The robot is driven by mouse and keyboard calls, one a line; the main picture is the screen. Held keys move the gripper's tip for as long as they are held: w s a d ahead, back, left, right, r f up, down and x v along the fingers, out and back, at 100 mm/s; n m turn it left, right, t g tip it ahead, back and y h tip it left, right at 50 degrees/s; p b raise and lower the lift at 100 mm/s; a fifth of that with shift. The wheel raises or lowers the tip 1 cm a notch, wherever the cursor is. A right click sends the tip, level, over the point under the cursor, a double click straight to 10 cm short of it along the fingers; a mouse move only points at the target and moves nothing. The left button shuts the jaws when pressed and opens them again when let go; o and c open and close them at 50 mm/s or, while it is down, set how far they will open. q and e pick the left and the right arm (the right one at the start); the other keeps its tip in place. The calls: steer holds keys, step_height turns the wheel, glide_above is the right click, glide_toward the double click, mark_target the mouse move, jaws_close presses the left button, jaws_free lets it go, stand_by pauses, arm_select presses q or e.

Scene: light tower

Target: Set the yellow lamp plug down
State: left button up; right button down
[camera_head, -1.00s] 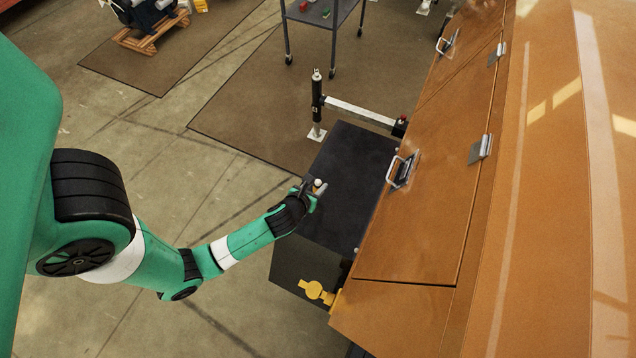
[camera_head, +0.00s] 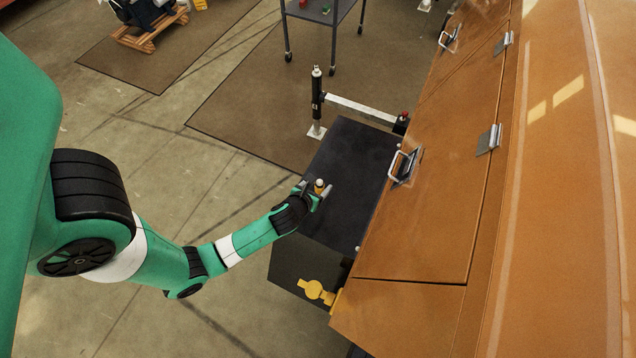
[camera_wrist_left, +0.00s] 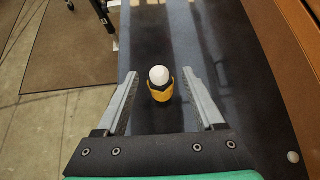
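The yellow lamp plug (camera_wrist_left: 161,90), with a rounded white top, stands upright on the dark flat top (camera_head: 352,165) beside the orange body. In the left wrist view it sits between the two grey fingers of my left gripper (camera_wrist_left: 158,92), with a gap on each side. The plug also shows small in the head view (camera_head: 319,187), at the end of my left arm, near the left edge of the dark top. My left gripper (camera_head: 318,190) is open around it. My right gripper is not in view.
The orange body with latches and handles (camera_head: 430,200) borders the dark top on the right. A black post (camera_head: 317,95) with a white bar stands behind it. A yellow fitting (camera_head: 315,290) is on the front face. The dark top is mostly clear.

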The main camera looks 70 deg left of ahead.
arm_select(q)
steer(key=shift+d+r, duration=0.1)
steer(key=shift+r, duration=0.1)
steer(key=p+v, duration=0.7)
steer(key=v, duration=0.4)
steer(key=shift+s+d+r, duration=0.2)
steer(key=shift+s+d, duration=0.05)
